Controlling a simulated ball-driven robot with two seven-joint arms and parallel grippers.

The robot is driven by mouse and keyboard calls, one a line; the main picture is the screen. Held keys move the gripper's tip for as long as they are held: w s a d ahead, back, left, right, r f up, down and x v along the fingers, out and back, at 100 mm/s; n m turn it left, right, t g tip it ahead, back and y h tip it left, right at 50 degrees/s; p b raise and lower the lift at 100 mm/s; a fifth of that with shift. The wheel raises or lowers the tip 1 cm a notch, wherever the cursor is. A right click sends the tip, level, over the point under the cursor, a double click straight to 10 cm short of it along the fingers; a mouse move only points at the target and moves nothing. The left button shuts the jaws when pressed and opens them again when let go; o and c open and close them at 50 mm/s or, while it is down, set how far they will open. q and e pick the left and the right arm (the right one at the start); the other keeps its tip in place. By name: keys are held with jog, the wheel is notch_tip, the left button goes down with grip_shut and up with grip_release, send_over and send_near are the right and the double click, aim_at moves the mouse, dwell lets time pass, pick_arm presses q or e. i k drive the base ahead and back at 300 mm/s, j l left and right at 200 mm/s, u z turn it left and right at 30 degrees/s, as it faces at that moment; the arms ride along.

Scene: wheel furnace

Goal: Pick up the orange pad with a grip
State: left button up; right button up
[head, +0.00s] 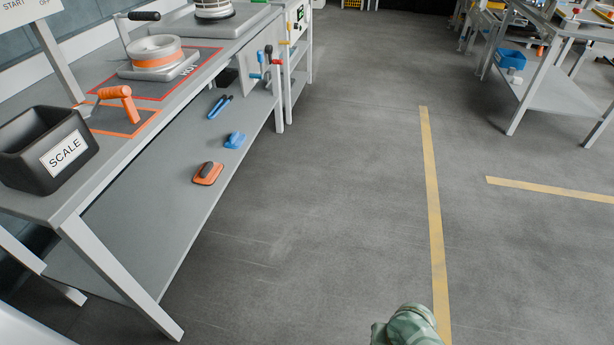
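The orange pad (208,174) lies on the lower shelf of the grey workbench at the left, near the shelf's front edge. It is a flat orange block with a dark grip on its top. Nothing covers it. Neither of my grippers shows in the head view. A green and white patterned rounded part (408,328) shows at the bottom edge, well apart from the pad; I cannot tell what it is.
A blue pad (235,140) and a blue-handled tool (220,106) lie farther along the lower shelf (150,228). The benchtop above bears a black SCALE bin (45,150) and an orange handle (120,103). The floor (330,200) right of the bench is clear.

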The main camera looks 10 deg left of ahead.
aim_at(209, 173)
jog(key=i+u, duration=0.15)
jog(key=i, duration=0.55)
jog(key=i+l+u, duration=0.15)
jog(key=i, duration=0.55)
jog(key=i+u, duration=0.45)
jog(key=i+l+u, duration=0.2)
jog(key=i+u, duration=0.5)
jog(key=u, duration=0.15)
jog(key=i+l+u, duration=0.1)
jog(key=u, duration=0.35)
jog(key=i+l+u, duration=0.2)
jog(key=u, duration=0.2)
jog(key=i+l+u, duration=0.25)
jog(key=u, duration=0.2)
